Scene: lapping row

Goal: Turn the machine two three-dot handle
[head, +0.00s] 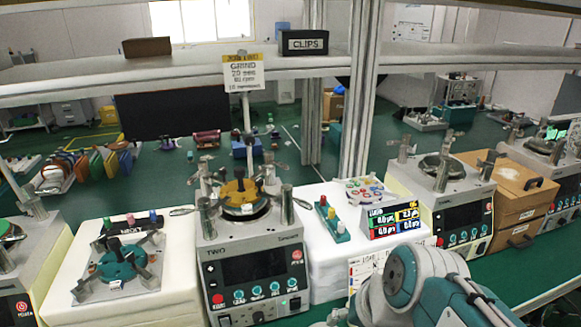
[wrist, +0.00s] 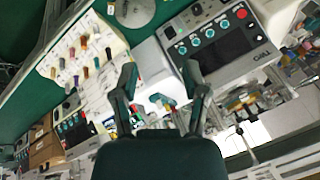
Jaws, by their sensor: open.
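Machine two (head: 251,250), a grey unit labelled TWO, stands in the middle of the head view. Its front has a dark screen (head: 254,266), a red button (head: 296,255), a row of teal knobs (head: 257,292) and darker controls below. Metal posts and a yellow-topped round plate (head: 240,195) are on top. Dot marks are too small to tell, so I cannot pick out the three-dot handle. The head view does not show my fingers.
A white block with a teal fixture (head: 120,265) stands left of machine two. On its right are a small knob stand (head: 333,225) and a display (head: 393,220). Another machine (head: 455,215) and wooden boxes (head: 510,190) stand farther right. A shelf (head: 190,62) crosses above.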

